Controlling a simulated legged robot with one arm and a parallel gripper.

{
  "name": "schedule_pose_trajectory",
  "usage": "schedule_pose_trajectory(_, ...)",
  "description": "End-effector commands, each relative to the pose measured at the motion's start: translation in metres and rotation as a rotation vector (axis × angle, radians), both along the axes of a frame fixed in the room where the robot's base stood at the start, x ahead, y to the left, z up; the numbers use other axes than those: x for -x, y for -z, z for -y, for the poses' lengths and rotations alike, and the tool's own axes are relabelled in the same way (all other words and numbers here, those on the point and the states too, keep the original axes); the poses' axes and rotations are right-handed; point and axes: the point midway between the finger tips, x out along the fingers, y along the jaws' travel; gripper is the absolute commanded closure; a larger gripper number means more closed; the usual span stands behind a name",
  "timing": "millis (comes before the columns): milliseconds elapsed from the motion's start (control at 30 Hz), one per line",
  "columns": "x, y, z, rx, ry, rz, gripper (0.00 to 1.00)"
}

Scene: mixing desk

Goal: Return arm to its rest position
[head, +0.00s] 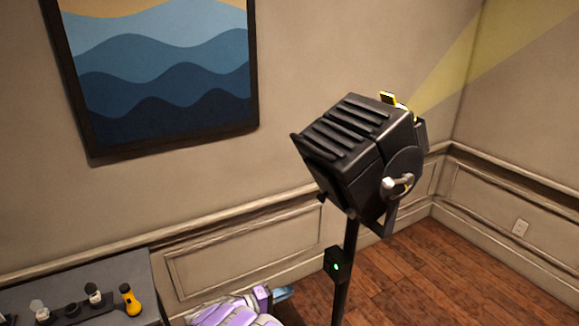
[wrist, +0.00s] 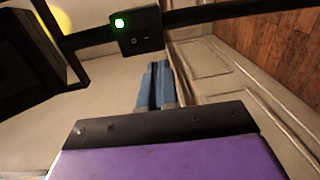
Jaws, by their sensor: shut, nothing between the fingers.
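My gripper (head: 284,292) shows at the bottom of the head view, at the end of my purple and white arm. Its blue fingers are together and empty. In the wrist view the blue fingers (wrist: 155,86) are side by side, pointing toward a small black box with a lit green light (wrist: 140,30) on a stand pole. In the head view the same box (head: 337,265) is on the pole right of my gripper. I cannot tell from the pictures whether the fingertips touch it.
A black stage light (head: 362,150) stands on the pole (head: 346,290), casting a yellow beam to the right. A grey desk (head: 135,270) with a yellow flashlight (head: 130,300) is at lower left. A framed wave picture (head: 165,75) hangs on the wall. Wooden floor (head: 440,265) is clear at right.

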Motion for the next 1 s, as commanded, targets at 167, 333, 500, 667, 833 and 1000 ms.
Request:
schedule_pose_trajectory(167, -0.005, -0.043, 0.040, 0.005, 0.083, -0.028, 1.00)
schedule_pose_trajectory(333, 0.004, -0.093, 0.092, -0.009, 0.202, -0.082, 1.00)
schedule_pose_trajectory(500, 0.024, -0.138, 0.140, -0.054, 0.316, -0.136, 1.00)
schedule_pose_trajectory(667, 0.054, -0.176, 0.180, -0.116, 0.421, -0.187, 1.00)
schedule_pose_trajectory(833, 0.095, -0.208, 0.215, -0.210, 0.521, -0.239, 1.00)
schedule_pose_trajectory(1000, 0.142, -0.233, 0.241, -0.327, 0.605, -0.289, 1.00)
